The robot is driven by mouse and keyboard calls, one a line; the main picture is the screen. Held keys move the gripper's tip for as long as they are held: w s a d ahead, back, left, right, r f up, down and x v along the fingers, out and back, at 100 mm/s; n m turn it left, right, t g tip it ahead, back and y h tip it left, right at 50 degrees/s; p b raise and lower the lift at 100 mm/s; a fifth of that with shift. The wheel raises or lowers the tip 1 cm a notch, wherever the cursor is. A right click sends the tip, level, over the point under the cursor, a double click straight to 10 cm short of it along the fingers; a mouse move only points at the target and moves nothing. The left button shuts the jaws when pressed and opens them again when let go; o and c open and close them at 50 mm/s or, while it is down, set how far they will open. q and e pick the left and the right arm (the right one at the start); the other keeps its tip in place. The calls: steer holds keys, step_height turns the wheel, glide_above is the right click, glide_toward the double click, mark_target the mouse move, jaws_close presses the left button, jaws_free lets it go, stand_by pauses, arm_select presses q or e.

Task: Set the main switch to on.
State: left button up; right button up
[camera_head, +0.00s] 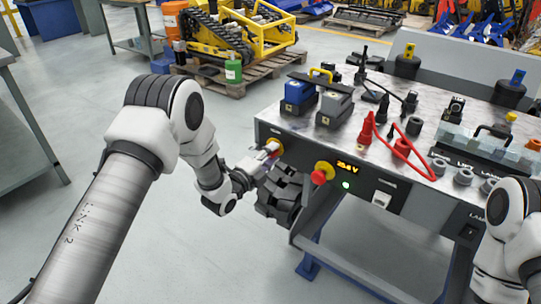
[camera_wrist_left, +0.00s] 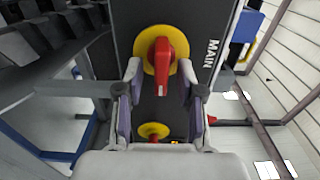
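The main switch is a red handle (camera_wrist_left: 163,62) on a yellow disc (camera_wrist_left: 185,70) beside the word MAIN in the left wrist view. The handle points down in that view, toward a second yellow disc. In the head view the disc (camera_head: 277,144) is at the left end of the console's front panel, partly hidden by my gripper. My left gripper (camera_wrist_left: 162,82) is open, with one finger on each side of the handle and gaps showing. It also shows at the switch in the head view (camera_head: 270,150). My right arm shows at the lower right; its gripper is out of view.
A red push button (camera_head: 319,177) on yellow, a 24V display (camera_head: 347,167) and a lit green lamp (camera_head: 346,185) sit to the right of the switch. Dark ridged blocks (camera_head: 280,198) lie just below my left gripper. The console top (camera_head: 350,140) holds batteries and red cables.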

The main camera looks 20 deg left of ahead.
arm_select(q)
steer(key=v, duration=1.2)
steer(key=s+d+f+n+g+y, duration=0.1)
steer(key=s+f+n+g+y, duration=0.15)
steer(key=s+f+g, duration=0.45)
steer(key=s+d+f+n+g+y, duration=0.15)
steer(key=s+f+n, duration=0.25)
steer(key=s+f, duration=0.75)
steer(key=s+a+f+n+g+y, duration=0.1)
steer(key=s+a+f+n+g, duration=0.1)
steer(key=s+f+n+g, duration=0.45)
steer(key=s+a+n+g+y, duration=0.1)
steer(key=s+a+n+g, duration=0.1)
steer(key=s+n, duration=0.65)
step_height(320, 180, up, 18)
steer(key=p, duration=1.8)
steer(key=shift+s+f+n, duration=0.15)
steer(key=shift+s+n, duration=0.15)
steer(key=shift+n, duration=0.15)
